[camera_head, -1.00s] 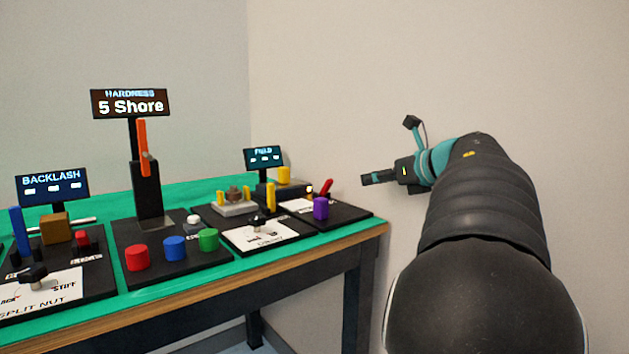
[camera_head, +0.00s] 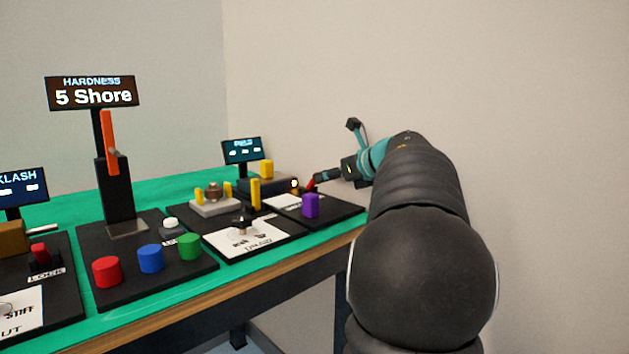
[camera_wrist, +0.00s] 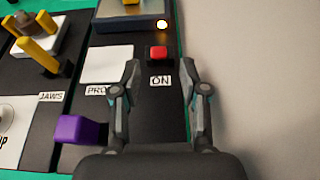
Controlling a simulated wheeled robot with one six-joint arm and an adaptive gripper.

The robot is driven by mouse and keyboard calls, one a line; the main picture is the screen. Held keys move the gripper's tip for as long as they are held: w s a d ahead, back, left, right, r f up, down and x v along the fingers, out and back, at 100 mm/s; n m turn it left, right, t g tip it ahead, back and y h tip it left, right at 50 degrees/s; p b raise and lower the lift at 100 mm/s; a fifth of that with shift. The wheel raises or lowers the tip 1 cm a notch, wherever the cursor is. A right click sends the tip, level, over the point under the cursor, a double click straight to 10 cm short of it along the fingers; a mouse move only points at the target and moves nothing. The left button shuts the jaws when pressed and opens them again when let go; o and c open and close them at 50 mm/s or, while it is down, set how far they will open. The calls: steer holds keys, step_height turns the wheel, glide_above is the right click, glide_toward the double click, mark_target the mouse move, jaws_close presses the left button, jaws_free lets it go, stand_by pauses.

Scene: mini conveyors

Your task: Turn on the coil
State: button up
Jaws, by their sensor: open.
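A red switch (camera_wrist: 157,53) stands on the black panel (camera_wrist: 150,125) in the wrist view, with an "ON" label (camera_wrist: 160,81) on its near side. In the head view the red switch (camera_head: 309,186) shows as a small lever, partly hidden by my gripper (camera_head: 317,179). In the wrist view my gripper (camera_wrist: 160,76) is open and empty, with its fingertips to the left and right of the switch's near side. I cannot tell whether they touch it. A dark box (camera_wrist: 118,17) with a glowing lamp (camera_wrist: 162,24) lies beyond the switch.
A purple block (camera_head: 310,205) stands on the same panel, left of my gripper in the wrist view. Yellow posts (camera_head: 255,194) and a small screen (camera_head: 241,150) are nearby. Red, blue and green cylinders (camera_head: 150,258) stand farther left. The wall is close on the right.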

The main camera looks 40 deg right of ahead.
mark_target(313, 183)
steer(key=x, duration=0.5)
steer(key=shift+w+f, duration=0.15)
steer(key=shift+w, duration=0.15)
jaws_close()
